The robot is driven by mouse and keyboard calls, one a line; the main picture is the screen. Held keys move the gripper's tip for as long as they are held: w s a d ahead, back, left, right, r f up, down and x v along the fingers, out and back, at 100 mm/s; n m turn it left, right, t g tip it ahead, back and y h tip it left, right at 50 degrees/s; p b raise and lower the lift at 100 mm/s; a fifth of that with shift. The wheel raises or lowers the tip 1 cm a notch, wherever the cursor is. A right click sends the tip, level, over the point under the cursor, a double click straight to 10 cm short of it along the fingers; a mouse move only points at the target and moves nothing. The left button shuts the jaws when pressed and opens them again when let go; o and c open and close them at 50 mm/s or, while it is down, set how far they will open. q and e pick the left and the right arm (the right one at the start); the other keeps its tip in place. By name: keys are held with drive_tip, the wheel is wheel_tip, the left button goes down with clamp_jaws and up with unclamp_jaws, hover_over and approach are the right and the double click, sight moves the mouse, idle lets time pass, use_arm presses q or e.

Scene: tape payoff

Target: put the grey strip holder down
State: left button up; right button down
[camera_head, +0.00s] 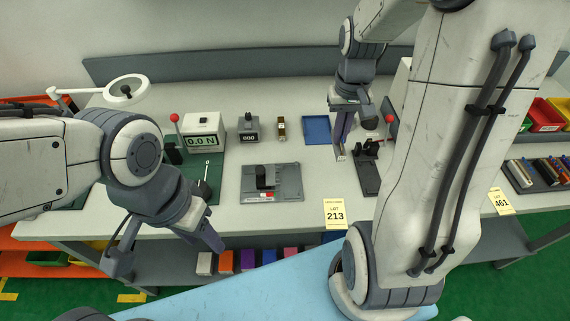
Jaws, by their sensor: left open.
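My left gripper (165,247) is open and empty in front of the bench's near edge, with its two fingers spread wide. My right gripper (341,153) points down over the bench, just right of the blue tray. Its fingers are small here, and I cannot tell whether they are open or shut. A small pale piece shows at its fingertips, but I cannot tell whether it is the grey strip holder. A flat grey plate fixture (287,186) with an upright black part lies at the middle front of the bench (228,207).
A blue tray (317,130), a 0.0 N display box (203,131), a small counter box (248,128) and a brown-labelled bottle (281,128) stand behind the plate. A black lever device (368,178) stands right of my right gripper.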

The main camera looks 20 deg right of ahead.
drive_tip(key=a+f, duration=0.2)
drive_tip(key=a, duration=0.1)
drive_tip(key=w+a+f+p, duration=0.1)
drive_tip(key=a+f, duration=0.1)
drive_tip(key=a, duration=0.2)
drive_tip(key=w+a+f, duration=0.1)
drive_tip(key=a+f, duration=0.1)
drive_tip(key=a, duration=0.2)
drive_tip(key=shift+f, duration=0.4)
wheel_tip(320, 180, down, 4)
drive_tip(key=shift+a+p, duration=0.1)
drive_tip(key=shift+p, duration=0.4)
drive_tip(key=shift+f, duration=0.15)
drive_tip(key=c, duration=1)
unclamp_jaws()
drive_tip(key=shift+c, duration=0.2)
